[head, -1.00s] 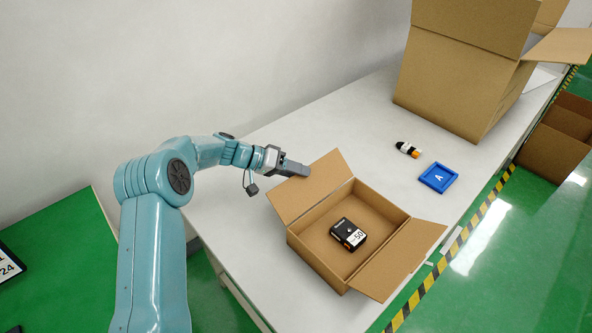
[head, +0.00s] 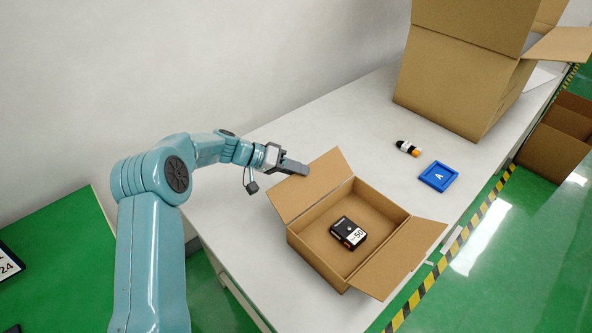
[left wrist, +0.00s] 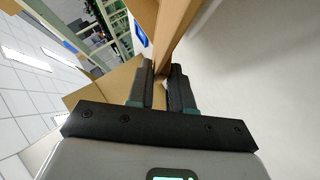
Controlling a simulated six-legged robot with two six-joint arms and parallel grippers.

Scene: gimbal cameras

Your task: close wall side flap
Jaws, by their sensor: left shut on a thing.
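An open cardboard box (head: 320,255) stands on the white table with its flaps spread. The wall side flap (head: 308,188) slants up and outward on the side towards the wall. My left gripper (head: 300,169) is at this flap's outer edge. In the left wrist view its two fingers (left wrist: 160,75) are shut on the brown cardboard of the flap, one on each side. The opposite flap (head: 400,258) leans outward on the near right. A black device with a white label (head: 348,234) lies inside the box. My right gripper is not in view.
A large cardboard box (head: 465,70) stands at the back right. A blue tray marked A (head: 438,177) and a small black, white and orange item (head: 408,148) lie on the table (head: 345,128). The wall is close behind my left arm.

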